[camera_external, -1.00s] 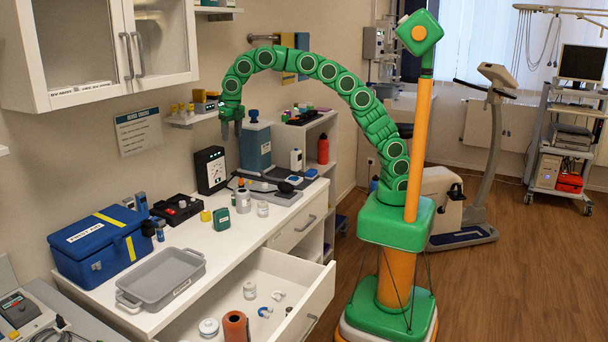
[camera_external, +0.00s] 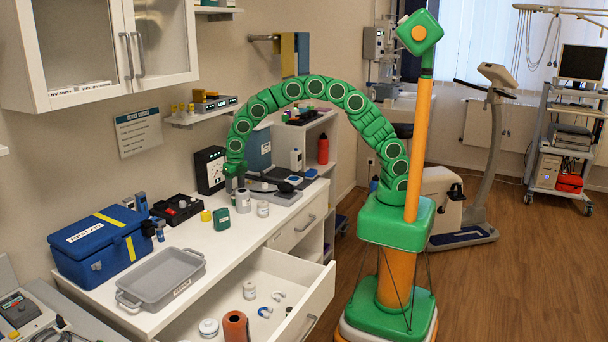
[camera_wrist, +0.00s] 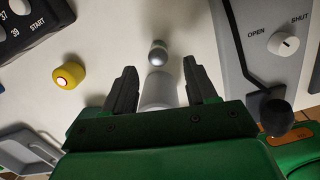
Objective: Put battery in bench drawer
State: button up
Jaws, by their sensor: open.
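A pale grey cylinder (camera_external: 243,203) stands on the bench top and may be the battery; I cannot be sure. In the wrist view the cylinder (camera_wrist: 159,90) shows between the fingers of my gripper (camera_wrist: 158,88), partly hidden by the gripper body. A small rounded silver piece (camera_wrist: 158,54) shows just beyond it; I cannot tell whether they are one object. My gripper (camera_external: 236,182) is open, pointing down at the cylinder; contact is not clear. The bench drawer (camera_external: 310,304) is pulled out at the front, with several small items inside.
A white jar (camera_external: 263,209), green box (camera_external: 221,219) and yellow cap (camera_external: 205,215) stand close by. A grey device with a lever (camera_wrist: 262,50) is right of the fingers. A grey tray (camera_external: 160,282) and blue box (camera_external: 100,246) occupy the bench's left part.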

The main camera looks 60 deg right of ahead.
aim_at(234, 195)
jog(key=shift+w+f, duration=0.25)
jog(key=shift+f, duration=1.05)
jog(key=shift+w+f, duration=0.25)
jog(key=shift+f, duration=1.05)
jog(key=shift+c, duration=0.3)
grip_shut()
jog(key=shift+r, duration=0.1)
jog(key=shift+r, duration=0.25)
notch_tip(234, 195, up, 3)
jog(key=shift+s+f, duration=0.1)
jog(key=s+d+r, duration=0.6)
jog(key=s+r, duration=0.3)
jog(key=s, duration=0.3)
jog(key=shift+d+r, duration=0.3)
jog(key=shift+d, duration=0.1)
